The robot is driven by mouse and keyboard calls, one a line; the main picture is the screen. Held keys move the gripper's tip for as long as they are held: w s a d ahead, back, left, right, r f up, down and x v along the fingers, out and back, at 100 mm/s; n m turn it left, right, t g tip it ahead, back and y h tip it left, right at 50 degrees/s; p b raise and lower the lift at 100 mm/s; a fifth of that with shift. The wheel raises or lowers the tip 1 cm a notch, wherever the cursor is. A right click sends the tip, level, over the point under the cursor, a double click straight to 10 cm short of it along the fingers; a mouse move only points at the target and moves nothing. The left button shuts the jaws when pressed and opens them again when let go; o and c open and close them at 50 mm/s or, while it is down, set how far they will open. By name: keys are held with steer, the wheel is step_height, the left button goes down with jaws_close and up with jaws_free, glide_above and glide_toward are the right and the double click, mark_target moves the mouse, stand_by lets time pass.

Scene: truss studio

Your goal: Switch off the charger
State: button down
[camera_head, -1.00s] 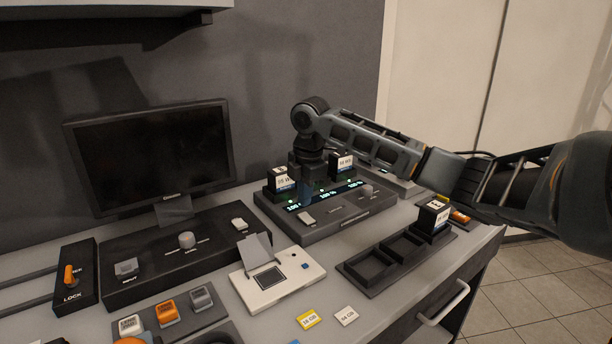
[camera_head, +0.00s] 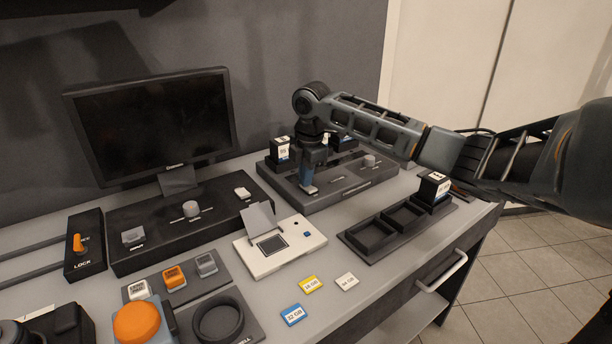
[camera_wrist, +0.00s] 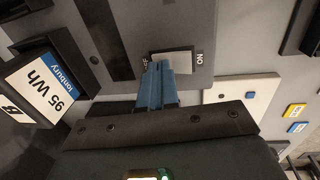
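The charger (camera_head: 345,189) is a dark grey unit at the back of the bench, with batteries standing in its rear bays. Its display is dark. The light rocker switch (camera_wrist: 172,62) shows in the wrist view, between an ON mark and a partly hidden mark. My gripper (camera_wrist: 162,66) has its two blue fingers together at the switch's edge on the side away from ON. In the head view my gripper (camera_head: 306,187) points down onto the charger's front left and hides most of the switch. Nothing shows between the fingers.
A battery marked 95 Wh (camera_wrist: 38,88) stands close beside my gripper in the wrist view. A white card reader (camera_head: 279,248), an empty-slotted tray (camera_head: 372,236) with one battery, and a monitor (camera_head: 150,138) stand nearby. Memory cards lie at the front.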

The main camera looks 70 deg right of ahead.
steer(key=shift+s+a+f, duration=0.1)
steer(key=shift+a+f, duration=0.05)
steer(key=shift+s+a+r+p, duration=0.2)
steer(key=shift+s+a+p, duration=0.15)
steer(key=shift+s+p, duration=0.2)
